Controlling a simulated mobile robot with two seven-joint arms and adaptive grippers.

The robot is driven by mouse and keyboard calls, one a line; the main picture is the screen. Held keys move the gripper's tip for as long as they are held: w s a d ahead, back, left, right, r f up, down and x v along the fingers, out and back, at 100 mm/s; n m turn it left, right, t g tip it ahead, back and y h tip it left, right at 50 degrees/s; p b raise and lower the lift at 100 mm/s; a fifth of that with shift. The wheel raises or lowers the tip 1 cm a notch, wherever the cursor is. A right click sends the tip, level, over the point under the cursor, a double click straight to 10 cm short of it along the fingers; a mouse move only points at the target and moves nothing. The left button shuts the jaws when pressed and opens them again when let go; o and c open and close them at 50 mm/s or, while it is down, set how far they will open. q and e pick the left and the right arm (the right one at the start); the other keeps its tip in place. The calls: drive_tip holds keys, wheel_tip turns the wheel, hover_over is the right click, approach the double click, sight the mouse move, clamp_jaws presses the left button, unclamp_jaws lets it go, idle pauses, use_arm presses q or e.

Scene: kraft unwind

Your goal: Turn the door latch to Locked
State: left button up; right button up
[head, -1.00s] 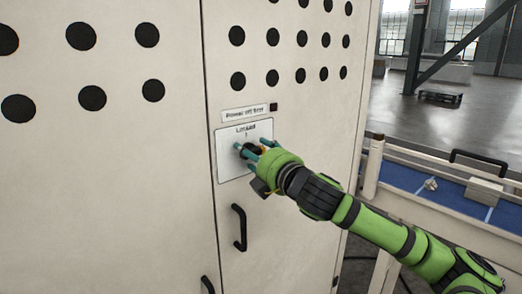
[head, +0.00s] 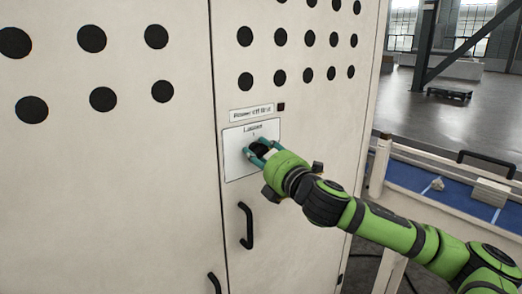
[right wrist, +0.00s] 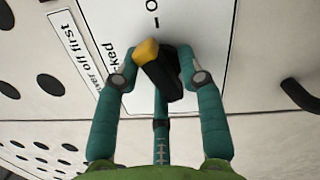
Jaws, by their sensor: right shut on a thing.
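The door latch (head: 260,149) is a small black handle on a white plate (head: 236,168) on the cabinet door, under the word "Locked". In the right wrist view the latch (right wrist: 170,77) has a yellow end that points up and left, on the side of the partly hidden "Locked" lettering. The teal fingers of my right gripper (right wrist: 161,78) are around the latch and shut on it. In the head view my right gripper (head: 262,152) covers part of the latch and plate. My left gripper is not in view.
A "Power off first" label (head: 252,113) sits above the plate. A black door handle (head: 246,226) stands out below it. A blue-topped bench (head: 405,177) with a small box (head: 491,191) stands at right. The door front left of the gripper is clear.

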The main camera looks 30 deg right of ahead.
drive_tip(key=shift+f, duration=0.3)
drive_tip(key=n+p, duration=0.1)
drive_tip(key=n, duration=0.2)
drive_tip(key=shift+n, duration=0.3)
drive_tip(key=shift+f+n+y, duration=0.1)
drive_tip(key=shift+n+y, duration=0.2)
drive_tip(key=shift+n, duration=0.4)
drive_tip(key=shift+a, duration=0.1)
drive_tip(key=shift+n+t+p, duration=0.3)
drive_tip(key=shift+n+p, duration=0.1)
drive_tip(key=shift+n, duration=0.8)
drive_tip(key=shift+f+n+y, duration=0.1)
drive_tip(key=shift+n+y, duration=0.4)
drive_tip(key=shift+n, duration=0.8)
